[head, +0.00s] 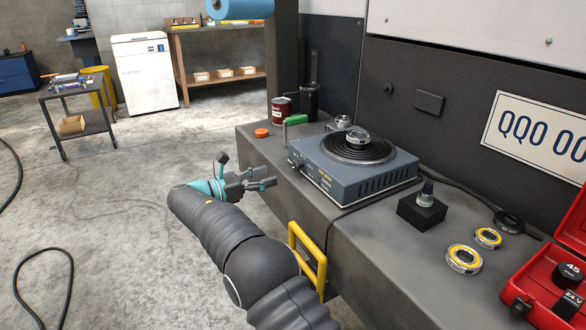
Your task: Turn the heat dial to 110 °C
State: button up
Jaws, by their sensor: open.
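The blue-grey hot plate (315,172) stands on the dark bench, with a black spiral coil (378,152) on top. A small shiny metal part (357,136) sits on the coil. The heat dial (294,163) appears as a small knob at the left end of the hot plate's front; its marks are too small to read. My gripper (274,178) is open and empty, at the bench's front edge. Its fingers point right, a little left of and below the dial in the picture, apparently apart from it.
A green-handled tool (296,120), an orange cap (262,133) and a dark red can (281,106) are behind the dial. A black block (422,212) with a small bottle, ring parts (464,259) and a red case (543,281) lie right. A yellow handle (307,255) juts from the bench front.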

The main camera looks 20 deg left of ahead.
aim_at(294, 168)
jog(key=x, duration=0.9)
jog(key=shift+w+d, duration=0.1)
jog(key=shift+w, duration=0.05)
grip_shut()
